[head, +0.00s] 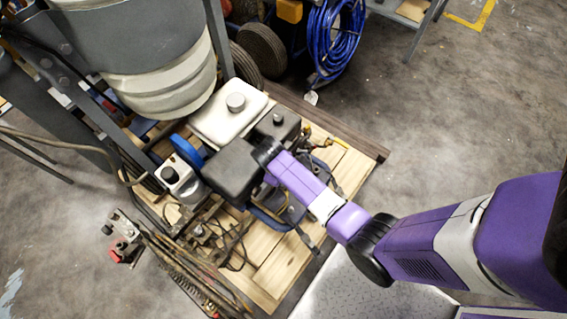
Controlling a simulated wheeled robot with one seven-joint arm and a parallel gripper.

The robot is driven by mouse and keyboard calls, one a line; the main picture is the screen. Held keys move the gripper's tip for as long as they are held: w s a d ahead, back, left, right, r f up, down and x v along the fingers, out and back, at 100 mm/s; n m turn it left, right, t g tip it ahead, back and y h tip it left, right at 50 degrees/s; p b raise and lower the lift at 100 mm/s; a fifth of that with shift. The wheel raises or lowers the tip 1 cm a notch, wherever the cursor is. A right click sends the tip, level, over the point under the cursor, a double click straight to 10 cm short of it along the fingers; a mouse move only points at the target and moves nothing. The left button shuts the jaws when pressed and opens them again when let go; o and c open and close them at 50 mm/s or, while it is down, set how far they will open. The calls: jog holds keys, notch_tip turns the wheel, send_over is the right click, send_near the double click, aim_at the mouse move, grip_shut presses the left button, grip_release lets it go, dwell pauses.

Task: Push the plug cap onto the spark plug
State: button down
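The engine stands on a wooden pallet (282,270), with a white tank (228,113) and a dark grey cover (232,170). My purple arm (300,180) reaches in from the right and passes over the engine's right side. Its black far joint (266,151) is above the engine, beside the grey cover. My gripper's fingers cannot be made out; the arm and engine parts hide that area. I cannot pick out the plug cap or the spark plug, or tell whether they touch.
A large grey-and-white tank (160,85) rises at the upper left. A blue hose coil (337,35) and black wheels (262,48) are behind. Hoses and rods (195,275) lie at the lower left. The concrete floor (450,120) at right is clear.

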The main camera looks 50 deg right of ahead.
jog(key=shift+r+p, duration=0.3)
jog(key=shift+p, duration=0.25)
dwell(0.5)
jog(key=shift+c, duration=2.4)
grip_release()
jog(key=shift+r, duration=0.1)
jog(key=p+v, duration=0.6)
jog(key=p, duration=0.1)
jog(key=shift+r, duration=0.4)
jog(key=shift+a, duration=0.1)
